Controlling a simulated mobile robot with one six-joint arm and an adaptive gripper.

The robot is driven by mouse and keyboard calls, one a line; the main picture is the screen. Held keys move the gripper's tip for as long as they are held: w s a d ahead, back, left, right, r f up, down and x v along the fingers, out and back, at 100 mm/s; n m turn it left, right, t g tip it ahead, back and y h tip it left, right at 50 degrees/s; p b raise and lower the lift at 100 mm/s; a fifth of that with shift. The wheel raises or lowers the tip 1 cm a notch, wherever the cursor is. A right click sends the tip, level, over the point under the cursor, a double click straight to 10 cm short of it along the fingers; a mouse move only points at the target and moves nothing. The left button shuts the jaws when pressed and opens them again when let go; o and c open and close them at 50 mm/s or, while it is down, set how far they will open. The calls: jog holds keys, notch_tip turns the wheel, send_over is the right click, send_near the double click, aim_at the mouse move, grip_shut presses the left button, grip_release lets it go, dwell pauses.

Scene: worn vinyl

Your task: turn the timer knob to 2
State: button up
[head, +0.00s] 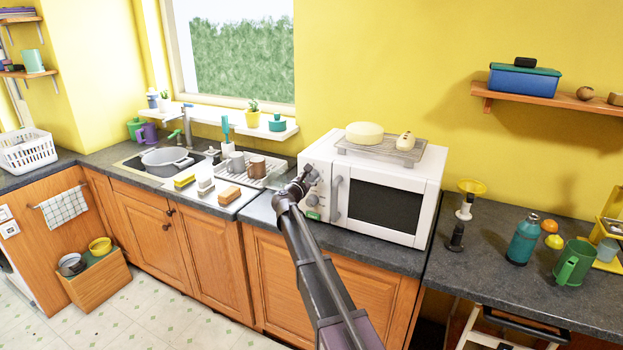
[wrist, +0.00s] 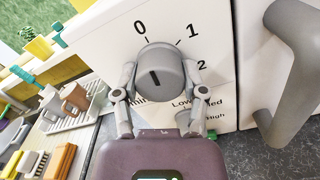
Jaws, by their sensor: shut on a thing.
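The white microwave (head: 427,190) stands on the counter, with its control panel on the left of the door. In the wrist view the grey timer knob (wrist: 160,66) sits on the panel, with a 0 (wrist: 140,27), a 1 (wrist: 193,30) and a 2 (wrist: 202,65) around it. My gripper (wrist: 159,76) is shut on the knob, one finger on each side. In the head view my gripper (head: 300,187) hides the knob.
The grey door handle (wrist: 296,70) is close on the right. A second scale with Low and High lies below the knob, partly hidden by my gripper. A rack (head: 380,150) is on the microwave. A sponge (head: 229,194) and dish rack (head: 246,180) are to the left.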

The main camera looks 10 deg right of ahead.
jog(key=m, duration=0.5)
jog(key=shift+m, duration=0.4)
jog(key=m, duration=0.5)
jog(key=shift+m, duration=0.3)
jog(key=m, duration=1.1)
jog(key=shift+r, duration=0.1)
jog(key=o, duration=1.1)
jog(key=shift+d, duration=0.1)
jog(key=shift+o, duration=0.2)
